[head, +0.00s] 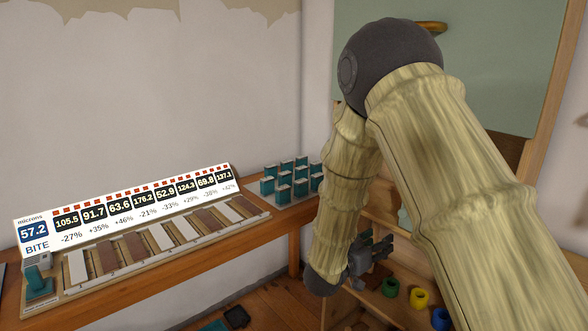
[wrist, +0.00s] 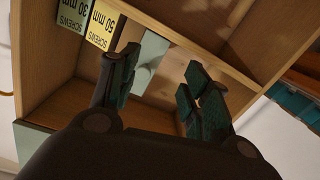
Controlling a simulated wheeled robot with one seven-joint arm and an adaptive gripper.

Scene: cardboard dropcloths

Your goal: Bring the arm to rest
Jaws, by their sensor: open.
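My arm reaches across the right half of the head view, bent at a dark round joint. It hangs down to my gripper (head: 372,250), which is in front of the wooden shelf unit. In the wrist view my gripper (wrist: 160,90) is open, with its two teal-padded fingers apart. A pale grey-green piece (wrist: 150,52) shows between and behind the fingers, inside a wooden compartment; I cannot tell what it is. Nothing is seen held between the fingers.
Coloured rings (head: 418,298) lie on a lower shelf. A wooden bench (head: 190,262) carries a numbered display board (head: 130,210), a row of strips and several teal blocks (head: 290,180). Dark items (head: 236,316) lie on the floor.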

